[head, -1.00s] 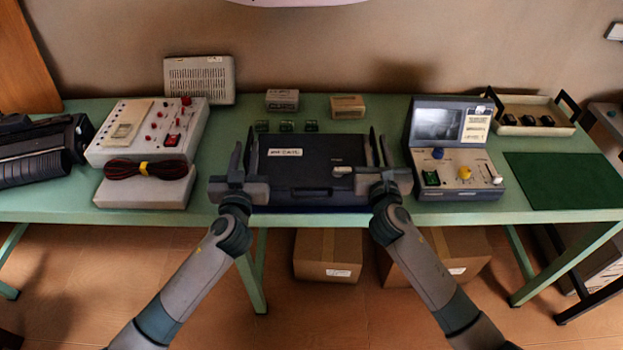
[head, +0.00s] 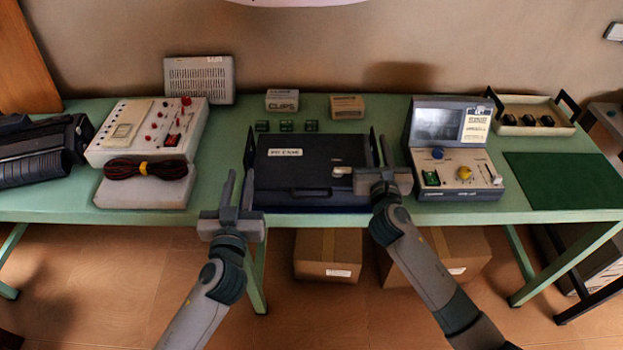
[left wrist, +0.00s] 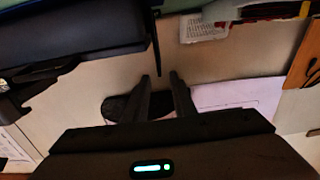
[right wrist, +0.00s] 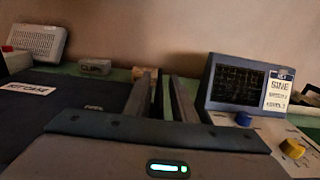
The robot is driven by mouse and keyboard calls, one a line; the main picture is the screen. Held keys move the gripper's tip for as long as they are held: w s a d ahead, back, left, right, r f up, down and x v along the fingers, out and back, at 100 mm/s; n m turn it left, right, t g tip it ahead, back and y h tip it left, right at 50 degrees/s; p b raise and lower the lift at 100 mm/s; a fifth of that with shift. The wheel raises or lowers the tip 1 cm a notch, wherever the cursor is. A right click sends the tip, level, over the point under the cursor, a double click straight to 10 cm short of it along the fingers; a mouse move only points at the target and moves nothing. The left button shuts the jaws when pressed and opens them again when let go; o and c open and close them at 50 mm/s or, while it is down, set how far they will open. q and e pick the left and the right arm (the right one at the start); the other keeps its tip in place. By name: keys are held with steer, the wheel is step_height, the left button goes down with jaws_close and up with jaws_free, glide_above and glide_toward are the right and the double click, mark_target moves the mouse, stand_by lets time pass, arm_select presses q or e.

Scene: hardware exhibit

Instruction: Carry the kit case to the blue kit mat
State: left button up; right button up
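The black kit case (head: 310,165) with a white label lies flat and closed at the table's front centre. A dark blue strip of the kit mat (head: 312,209) shows along its front edge; the case hides the rest. Upright handles stand at its left (head: 249,150) and right (head: 374,150) sides. My left gripper (head: 239,185) is open and empty, in front of the case's left corner and apart from the left handle. My right gripper (head: 381,152) is at the right handle, its fingers apart in the right wrist view (right wrist: 163,90). Contact with the handle is unclear.
The scope unit (head: 455,165) stands close right of my right gripper, with a green mat (head: 562,180) beyond. A power unit (head: 145,135) and cable bundle (head: 146,169) stand left. Small boxes (head: 282,100) lie behind the case. Table is bare between cable and case.

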steer(key=s, duration=1.2)
stand_by(0.6)
